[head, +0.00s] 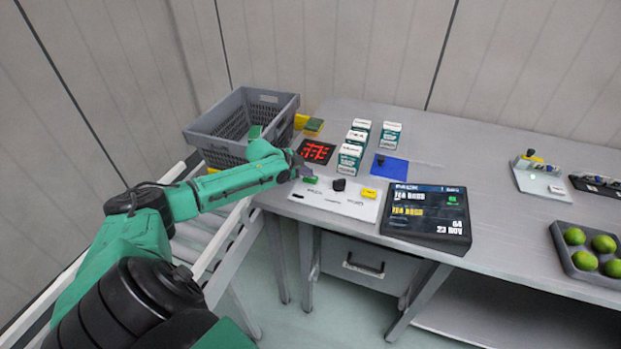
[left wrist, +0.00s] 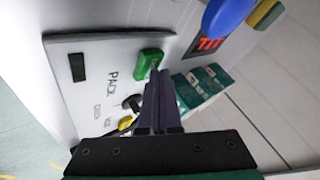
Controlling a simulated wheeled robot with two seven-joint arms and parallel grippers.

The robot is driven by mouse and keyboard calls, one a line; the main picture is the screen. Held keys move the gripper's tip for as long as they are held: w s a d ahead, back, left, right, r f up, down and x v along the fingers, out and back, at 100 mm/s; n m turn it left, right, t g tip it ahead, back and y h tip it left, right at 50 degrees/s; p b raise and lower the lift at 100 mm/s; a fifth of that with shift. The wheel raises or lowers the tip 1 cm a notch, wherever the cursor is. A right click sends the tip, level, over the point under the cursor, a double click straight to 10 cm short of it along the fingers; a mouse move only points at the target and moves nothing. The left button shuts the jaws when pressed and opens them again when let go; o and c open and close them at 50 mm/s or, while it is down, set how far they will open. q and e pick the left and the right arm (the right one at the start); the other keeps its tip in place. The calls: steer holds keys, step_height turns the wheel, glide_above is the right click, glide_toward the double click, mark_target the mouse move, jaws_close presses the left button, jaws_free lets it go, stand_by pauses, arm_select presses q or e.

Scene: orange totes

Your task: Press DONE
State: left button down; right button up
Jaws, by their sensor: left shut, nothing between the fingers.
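A white control panel (head: 335,199) lies on the table near its front left edge. It bears a green button (head: 310,180), a black knob (head: 339,184) and a yellow button (head: 369,192). My left gripper (head: 301,173) is shut and empty, its tips close beside the green button. In the left wrist view the shut fingers (left wrist: 158,80) point at the green button (left wrist: 148,62); I cannot tell whether they touch. The panel (left wrist: 95,58) shows the word PACK and smaller labels that I cannot read for certain. My right gripper is out of view.
A dark screen (head: 427,213) with text stands right of the panel. Behind are white-and-green boxes (head: 349,160), a blue mat (head: 389,167) and a red-lit black display (head: 316,151). A grey crate (head: 240,108) stands at left; a tray (head: 569,265) of green fruit at right.

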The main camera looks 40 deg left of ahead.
mark_target(307, 179)
arm_select(q)
steer(key=shift+f, duration=0.3)
stand_by(0.5)
steer(key=shift+r+p, duration=0.85)
steer(key=shift+r, duration=0.1)
step_height(307, 179, up, 5)
steer(key=p, duration=0.5)
steer(key=shift+r, duration=0.15)
